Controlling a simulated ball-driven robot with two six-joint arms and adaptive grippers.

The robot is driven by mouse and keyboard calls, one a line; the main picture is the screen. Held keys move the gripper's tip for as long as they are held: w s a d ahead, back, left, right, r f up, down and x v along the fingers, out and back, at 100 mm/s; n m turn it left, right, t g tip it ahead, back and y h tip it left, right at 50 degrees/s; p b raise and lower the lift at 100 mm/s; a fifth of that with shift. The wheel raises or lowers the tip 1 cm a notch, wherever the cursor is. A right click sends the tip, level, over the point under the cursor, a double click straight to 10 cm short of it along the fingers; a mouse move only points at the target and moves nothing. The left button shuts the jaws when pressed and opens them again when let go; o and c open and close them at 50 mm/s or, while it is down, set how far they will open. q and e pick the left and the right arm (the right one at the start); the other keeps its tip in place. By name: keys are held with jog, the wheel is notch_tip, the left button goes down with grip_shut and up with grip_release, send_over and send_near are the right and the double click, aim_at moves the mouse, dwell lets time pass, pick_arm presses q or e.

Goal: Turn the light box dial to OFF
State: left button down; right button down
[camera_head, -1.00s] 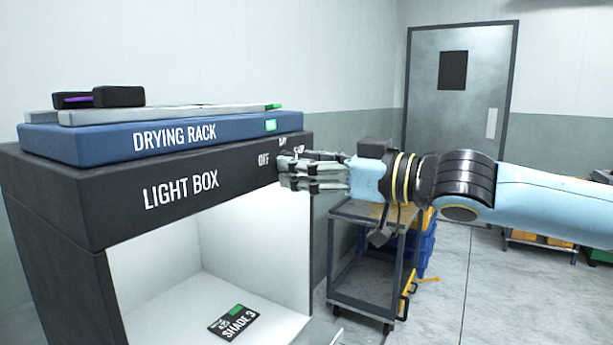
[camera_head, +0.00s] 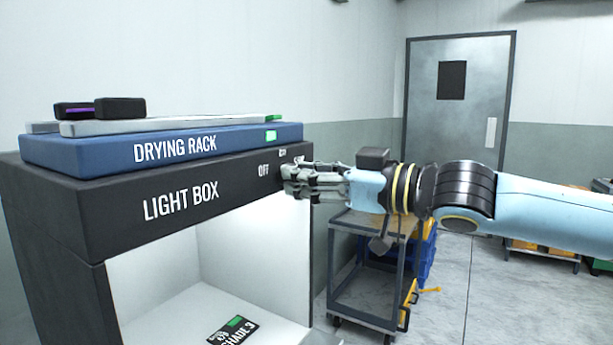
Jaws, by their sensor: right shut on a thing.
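The light box (camera_head: 120,212) is a dark box at the left with a white lit interior and the words LIGHT BOX on its front. The word OFF (camera_head: 264,171) shows near the right end of that front, with another small label above it, too small to read. My right gripper (camera_head: 291,181) is at the front's right end, just right of OFF, shut on the dial. The fingers hide most of the dial, so its pointing direction cannot be told. My left gripper is not in view.
A blue drying rack (camera_head: 100,152) lies on top of the light box, with dark pieces (camera_head: 119,107) on it. A SHADE 3 card (camera_head: 233,329) lies inside the box. A grey cart (camera_head: 365,290) stands behind my right arm.

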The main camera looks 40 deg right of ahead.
jog(key=shift+f+n+b, duration=0.1)
jog(key=shift+n+b, duration=0.9)
jog(key=shift+n, duration=3.6)
jog(key=c, duration=1)
grip_release()
